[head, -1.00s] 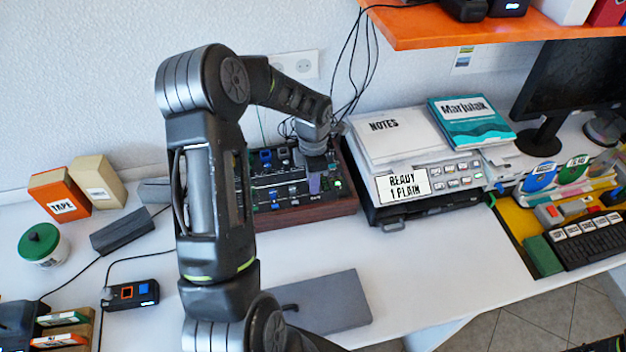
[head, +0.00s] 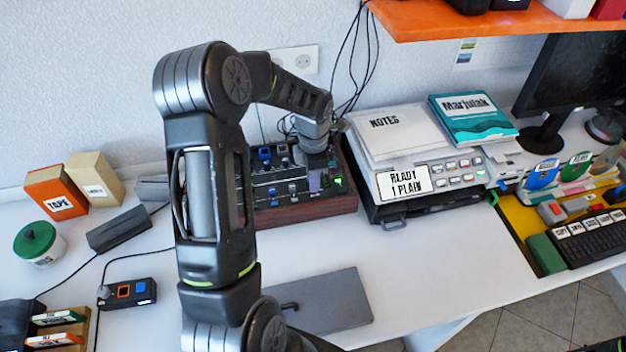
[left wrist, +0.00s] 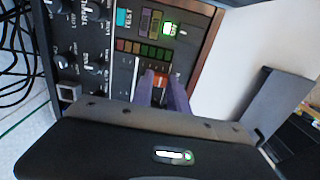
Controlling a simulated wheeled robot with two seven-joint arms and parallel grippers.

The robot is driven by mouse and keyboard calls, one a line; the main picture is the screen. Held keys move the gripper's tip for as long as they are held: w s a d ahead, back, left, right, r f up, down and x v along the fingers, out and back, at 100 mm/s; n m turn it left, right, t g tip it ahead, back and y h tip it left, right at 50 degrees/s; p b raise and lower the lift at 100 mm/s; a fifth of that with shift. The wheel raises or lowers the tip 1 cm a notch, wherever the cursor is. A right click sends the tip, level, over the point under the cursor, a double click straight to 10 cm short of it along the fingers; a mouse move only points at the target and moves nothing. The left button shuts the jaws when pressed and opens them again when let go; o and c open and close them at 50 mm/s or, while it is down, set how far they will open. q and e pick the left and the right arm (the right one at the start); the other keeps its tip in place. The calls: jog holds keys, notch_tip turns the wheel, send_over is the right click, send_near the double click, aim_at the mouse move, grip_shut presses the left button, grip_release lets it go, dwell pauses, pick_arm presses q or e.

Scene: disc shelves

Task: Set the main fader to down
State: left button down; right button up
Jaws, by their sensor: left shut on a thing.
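The mixer (head: 300,214), a dark panel of knobs and faders with a wooden edge, sits on the desk against the wall. It also shows in the left wrist view (left wrist: 122,62). My left gripper (head: 314,181) is down at the mixer's right part, and my own arm hides some of the panel's left side. In the left wrist view its two purple-grey fingers (left wrist: 162,92) are shut on an orange-red fader cap (left wrist: 160,79), apparently the main fader. The fingers and wrist housing hide the lower end of its slot.
A grey printer (head: 405,190) with notes (head: 385,128) and a teal book (head: 475,118) stands close to the mixer's right. An orange shelf (head: 480,25) hangs above. A grey flat slab (head: 325,300) lies in front. Bare desk lies between slab and printer.

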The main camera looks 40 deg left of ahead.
pick_arm(q)
jog(key=c, duration=1.3)
grip_release()
jog(key=shift+r+b, duration=0.65)
jog(key=shift+r, duration=3.25)
